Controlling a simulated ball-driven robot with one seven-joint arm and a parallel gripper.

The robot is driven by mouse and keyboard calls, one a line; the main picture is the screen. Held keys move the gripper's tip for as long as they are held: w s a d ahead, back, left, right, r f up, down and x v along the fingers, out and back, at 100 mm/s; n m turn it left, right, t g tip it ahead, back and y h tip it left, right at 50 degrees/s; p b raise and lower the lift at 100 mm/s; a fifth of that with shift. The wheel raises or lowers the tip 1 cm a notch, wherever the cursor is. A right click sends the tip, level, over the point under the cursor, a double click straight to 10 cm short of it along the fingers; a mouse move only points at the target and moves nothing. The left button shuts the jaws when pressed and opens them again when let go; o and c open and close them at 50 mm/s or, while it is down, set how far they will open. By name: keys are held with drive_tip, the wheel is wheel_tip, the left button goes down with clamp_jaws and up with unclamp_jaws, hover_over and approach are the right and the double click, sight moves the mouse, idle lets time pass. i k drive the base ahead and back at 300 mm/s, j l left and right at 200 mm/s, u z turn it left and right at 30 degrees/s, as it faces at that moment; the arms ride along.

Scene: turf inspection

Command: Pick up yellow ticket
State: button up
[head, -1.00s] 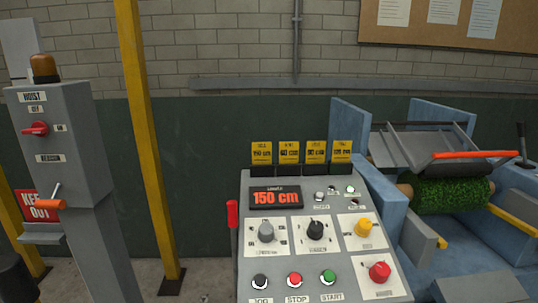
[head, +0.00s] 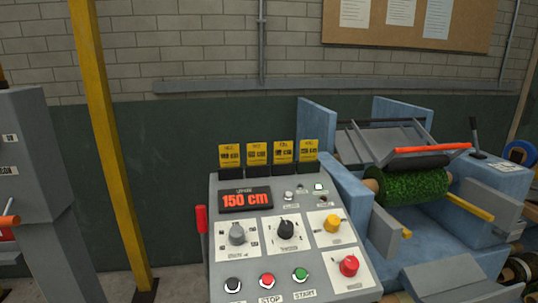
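Several yellow tickets stand upright in a row of black holders along the top edge of a grey control console. From left to right I see the first ticket (head: 229,155), the second ticket (head: 256,154), the third ticket (head: 282,152) and the fourth ticket (head: 307,150). Each carries dark print too small to read. All sit in their holders, behind the red "150 cm" display (head: 246,199). My gripper is not in the head view.
The console (head: 222,265) has knobs and buttons on its sloped face, and a red handle (head: 201,219) at its left. A yellow post (head: 112,170) and a grey hoist box (head: 30,150) stand left. A blue machine with a green turf roll (head: 412,186) stands right.

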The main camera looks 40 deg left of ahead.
sight(230, 156)
drive_tip(key=u, duration=1.3)
drive_tip(key=i+j+u, duration=0.1)
drive_tip(key=i, duration=0.35)
